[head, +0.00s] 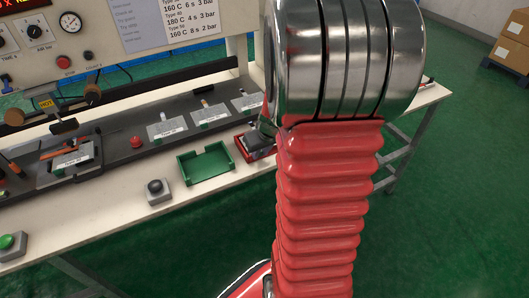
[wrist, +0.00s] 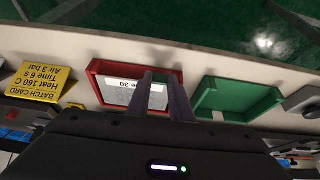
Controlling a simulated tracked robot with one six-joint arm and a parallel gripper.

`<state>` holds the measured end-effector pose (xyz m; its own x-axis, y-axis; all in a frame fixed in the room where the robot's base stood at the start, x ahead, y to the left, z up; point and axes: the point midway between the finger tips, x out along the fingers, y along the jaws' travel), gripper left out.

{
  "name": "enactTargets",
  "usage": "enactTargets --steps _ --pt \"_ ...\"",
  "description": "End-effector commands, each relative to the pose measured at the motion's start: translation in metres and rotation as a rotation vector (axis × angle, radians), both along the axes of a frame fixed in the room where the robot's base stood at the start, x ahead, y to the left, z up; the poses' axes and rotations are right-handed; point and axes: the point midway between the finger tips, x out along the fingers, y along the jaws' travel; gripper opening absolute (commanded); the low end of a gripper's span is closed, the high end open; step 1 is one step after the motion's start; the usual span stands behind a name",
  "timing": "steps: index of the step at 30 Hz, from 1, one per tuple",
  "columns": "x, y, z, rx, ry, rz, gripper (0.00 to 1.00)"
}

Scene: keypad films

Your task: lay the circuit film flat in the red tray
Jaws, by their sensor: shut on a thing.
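The circuit film (wrist: 122,99) is a pale grey sheet with a white label strip, seen in the wrist view inside the outline of the red tray (wrist: 94,75). My gripper (wrist: 160,80) is shut on the film, its fingers reaching over the tray. Whether the film touches the tray floor or hangs just above it I cannot tell. The fingers and gripper body hide part of the film and the tray's near side. In the head view the red tray (head: 240,149) shows only at its left edge, behind my arm.
A green tray (wrist: 205,97) sits beside the red tray. A yellow batch card (wrist: 42,78) stands on its other side. In the head view, labelled grey plates (head: 211,115) lie behind the trays, and a dark button box (head: 158,191) is at the front left.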

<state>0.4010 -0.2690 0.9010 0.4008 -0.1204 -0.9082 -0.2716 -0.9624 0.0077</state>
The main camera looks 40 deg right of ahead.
Motion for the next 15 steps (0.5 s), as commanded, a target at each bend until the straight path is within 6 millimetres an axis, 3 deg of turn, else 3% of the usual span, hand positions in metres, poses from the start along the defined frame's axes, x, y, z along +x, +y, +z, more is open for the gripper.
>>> enactTargets --steps 1,15 --pt "-0.0078 0.0036 -0.0224 0.015 0.032 -0.003 0.00" --pt "-0.0047 0.0043 -0.0294 0.015 0.035 -0.003 0.00"
